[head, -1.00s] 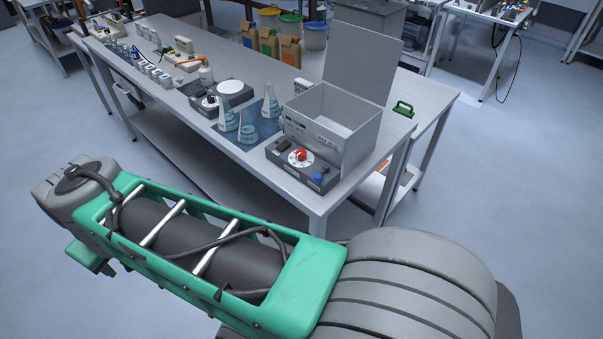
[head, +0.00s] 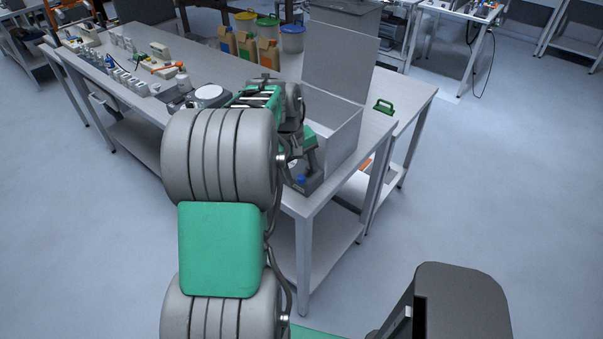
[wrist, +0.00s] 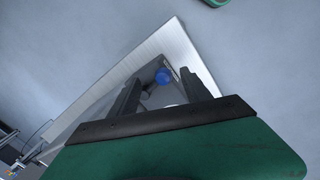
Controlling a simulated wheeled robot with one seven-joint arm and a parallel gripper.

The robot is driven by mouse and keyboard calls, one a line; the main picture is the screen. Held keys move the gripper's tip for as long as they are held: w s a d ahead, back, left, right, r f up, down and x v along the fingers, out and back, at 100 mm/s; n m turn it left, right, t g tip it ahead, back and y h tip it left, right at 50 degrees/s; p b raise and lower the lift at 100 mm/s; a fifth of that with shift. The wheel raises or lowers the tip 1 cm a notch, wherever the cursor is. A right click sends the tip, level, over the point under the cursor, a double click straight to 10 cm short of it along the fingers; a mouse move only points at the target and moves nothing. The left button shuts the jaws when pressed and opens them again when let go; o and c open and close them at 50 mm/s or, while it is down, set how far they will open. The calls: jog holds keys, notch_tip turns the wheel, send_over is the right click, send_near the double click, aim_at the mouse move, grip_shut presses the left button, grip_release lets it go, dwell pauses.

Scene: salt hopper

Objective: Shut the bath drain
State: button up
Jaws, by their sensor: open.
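The bath (head: 342,142) is an open metal box on the near right end of the bench, with its lid raised. A blue knob (head: 301,180) sits at the near corner of its dark base; I take it for the drain. In the wrist view the blue knob (wrist: 162,77) shows between the fingertips of my gripper (wrist: 160,73). My gripper is open with nothing held; I cannot tell its distance from the knob. In the head view my arm hides most of the bath's front panel, including the red dial seen earlier.
A hot plate with a white top (head: 208,92) stands left of the bath, partly behind my arm. A green handled item (head: 383,106) lies right of the bath. Cartons (head: 246,46) and tubs (head: 292,38) stand at the back. The floor at right is clear.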

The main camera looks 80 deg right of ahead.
jog(key=shift+d+f, duration=0.1)
jog(key=shift+f, duration=0.7)
jog(key=shift+c, duration=0.3)
grip_shut()
jog(key=shift+r, duration=0.1)
